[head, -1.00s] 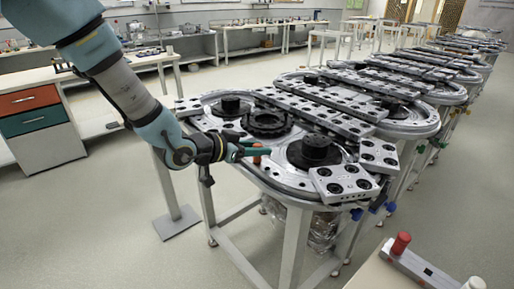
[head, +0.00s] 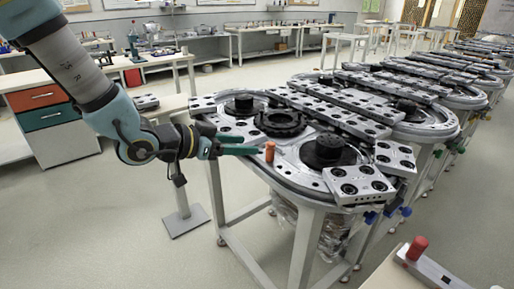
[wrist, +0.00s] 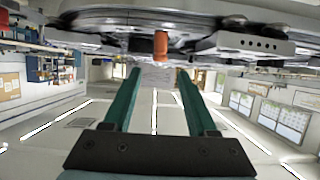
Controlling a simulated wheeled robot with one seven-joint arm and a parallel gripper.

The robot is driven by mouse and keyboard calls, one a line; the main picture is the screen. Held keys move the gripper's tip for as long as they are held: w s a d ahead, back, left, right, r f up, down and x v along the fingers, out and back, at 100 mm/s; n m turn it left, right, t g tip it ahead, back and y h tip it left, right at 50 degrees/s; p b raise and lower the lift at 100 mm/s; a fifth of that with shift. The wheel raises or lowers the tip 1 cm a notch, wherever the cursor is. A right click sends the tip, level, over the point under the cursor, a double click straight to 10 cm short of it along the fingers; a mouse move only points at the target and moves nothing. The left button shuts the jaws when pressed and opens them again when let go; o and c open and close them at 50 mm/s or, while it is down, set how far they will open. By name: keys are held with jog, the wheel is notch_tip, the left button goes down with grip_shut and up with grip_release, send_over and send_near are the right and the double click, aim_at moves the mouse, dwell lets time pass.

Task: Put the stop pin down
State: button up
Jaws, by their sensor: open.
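The stop pin is an orange cylinder (head: 269,152) standing upright on the near left part of the metal ring track (head: 285,160). My gripper (head: 255,145) is open and empty, with its green fingers reaching toward the pin from the left. Its fingertips stop just short of the pin. In the wrist view, which looks upside down, the pin (wrist: 160,45) shows beyond and between the two spread fingertips (wrist: 160,75). Its lower end meets the track there.
Black round hubs (head: 328,150) and metal blocks (head: 358,184) with dark holes sit on the track near the pin. Another red pin (head: 417,246) stands on a metal bar at the lower right. Open floor lies left of the track.

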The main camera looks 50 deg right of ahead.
jog(key=w+a+f+n+t+y, duration=0.3)
jog(key=w+a+n+t+y, duration=0.45)
jog(key=w+a, duration=1.4)
jog(key=w+a+n+t+y, duration=0.1)
jog(key=w+a+n, duration=0.15)
jog(key=a, duration=0.45)
jog(key=w+a+n+t+y, duration=0.1)
jog(key=w+a+n+y, duration=0.1)
jog(key=a+n, duration=0.35)
jog(key=s+a+n+g+y, duration=0.1)
jog(key=s+a+n+g, duration=0.1)
jog(key=a, duration=0.5)
jog(key=s+a+n+g+y, duration=0.1)
jog(key=s+a+n, duration=0.2)
jog(key=s+a, duration=0.2)
jog(key=a, duration=0.3)
jog(key=shift+s+r+g, duration=0.15)
jog(key=shift+r+g, duration=0.05)
jog(key=shift+g, duration=0.15)
